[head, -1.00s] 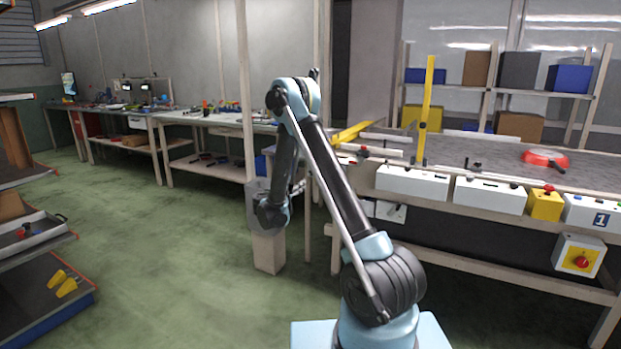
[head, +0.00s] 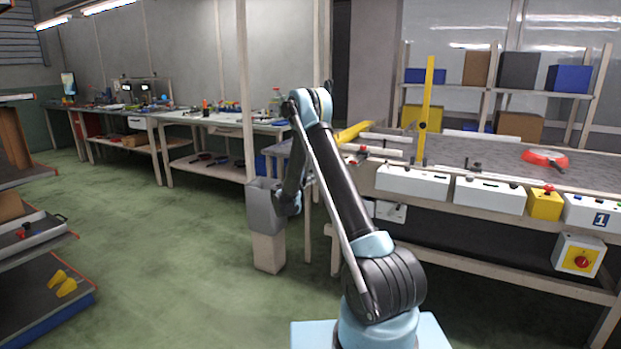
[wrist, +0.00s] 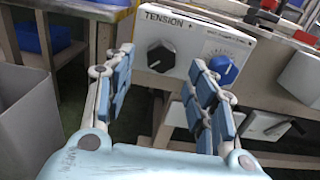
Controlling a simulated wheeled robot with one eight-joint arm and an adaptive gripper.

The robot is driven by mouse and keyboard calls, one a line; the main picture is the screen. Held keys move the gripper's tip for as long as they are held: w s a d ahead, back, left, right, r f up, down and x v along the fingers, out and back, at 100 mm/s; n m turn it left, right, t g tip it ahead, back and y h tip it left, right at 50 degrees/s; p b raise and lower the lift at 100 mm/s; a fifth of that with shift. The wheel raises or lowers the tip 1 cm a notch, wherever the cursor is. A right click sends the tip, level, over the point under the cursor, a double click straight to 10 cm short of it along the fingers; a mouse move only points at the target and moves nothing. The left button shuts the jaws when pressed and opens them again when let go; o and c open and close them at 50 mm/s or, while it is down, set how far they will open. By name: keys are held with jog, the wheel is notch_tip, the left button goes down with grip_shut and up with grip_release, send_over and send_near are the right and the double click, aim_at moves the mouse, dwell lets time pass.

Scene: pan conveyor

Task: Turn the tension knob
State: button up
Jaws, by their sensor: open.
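The tension knob (wrist: 160,56) is a round black knob with a pale pointer mark, on a white box (wrist: 190,33) under the printed word TENSION and a plus sign. A blue knob (wrist: 222,69) with a scale sits to its right on the same box. My gripper (wrist: 161,66) is open and empty in the wrist view. Its two blue-padded fingers point towards the box, and the black knob shows in the gap between them, apart from both. In the head view my arm hides the gripper, and I cannot make out the knob there.
A grey bin (head: 264,208) stands on a post beside my arm; its wall also shows in the wrist view (wrist: 22,125). The conveyor bench (head: 455,206), with white boxes along its front and a red pan (head: 545,158) on top, is right.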

aim_at(311, 173)
jog(key=shift+x, duration=2.3)
jog(key=c, duration=1.1)
